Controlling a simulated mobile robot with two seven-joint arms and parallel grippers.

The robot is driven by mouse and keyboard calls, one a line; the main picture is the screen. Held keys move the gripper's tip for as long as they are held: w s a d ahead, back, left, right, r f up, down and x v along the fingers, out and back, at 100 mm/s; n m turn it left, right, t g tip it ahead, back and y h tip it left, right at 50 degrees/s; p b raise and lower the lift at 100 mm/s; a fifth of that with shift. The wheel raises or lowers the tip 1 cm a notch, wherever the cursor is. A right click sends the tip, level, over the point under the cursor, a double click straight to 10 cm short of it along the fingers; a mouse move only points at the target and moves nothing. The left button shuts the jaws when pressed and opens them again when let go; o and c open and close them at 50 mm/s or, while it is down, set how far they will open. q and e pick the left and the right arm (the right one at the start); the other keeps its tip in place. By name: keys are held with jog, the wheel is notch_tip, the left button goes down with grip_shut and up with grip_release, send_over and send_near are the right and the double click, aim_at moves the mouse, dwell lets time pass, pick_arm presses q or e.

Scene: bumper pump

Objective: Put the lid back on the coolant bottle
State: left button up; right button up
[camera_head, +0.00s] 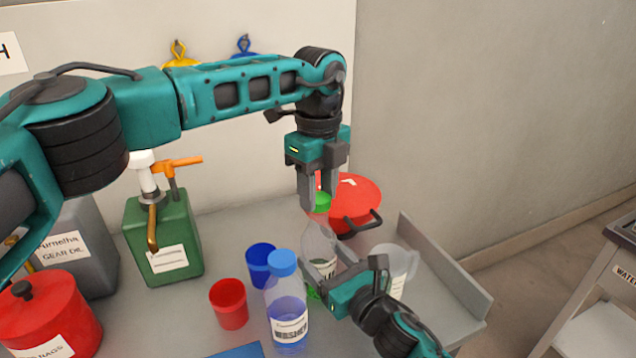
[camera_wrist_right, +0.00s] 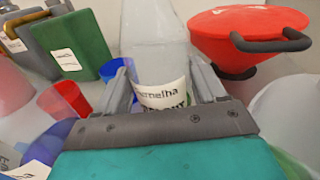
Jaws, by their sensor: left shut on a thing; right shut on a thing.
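A clear coolant bottle (camera_head: 318,240) with a white label and some green at its base stands uncapped near the middle of the bench. It fills the centre of the right wrist view (camera_wrist_right: 155,45). My right gripper (camera_head: 328,262) is shut around the bottle's body, with one finger on each side in the wrist view (camera_wrist_right: 163,88). The green lid (camera_head: 322,202) is between the fingertips of my left gripper (camera_head: 320,194), which is shut on it. The lid is above the bottle's mouth, apart from it.
A red funnel-like vessel (camera_head: 355,190) with a dark handle is behind the bottle. A blue-capped washer bottle (camera_head: 285,300), red cup (camera_head: 229,303) and blue cup (camera_head: 260,262) are to the left. A clear jug (camera_head: 398,262) is close on the right. A green can (camera_head: 165,235) stands further left.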

pick_arm(q)
jog(key=shift+f, duration=0.3)
jog(key=shift+f, duration=0.55)
dwell(0.3)
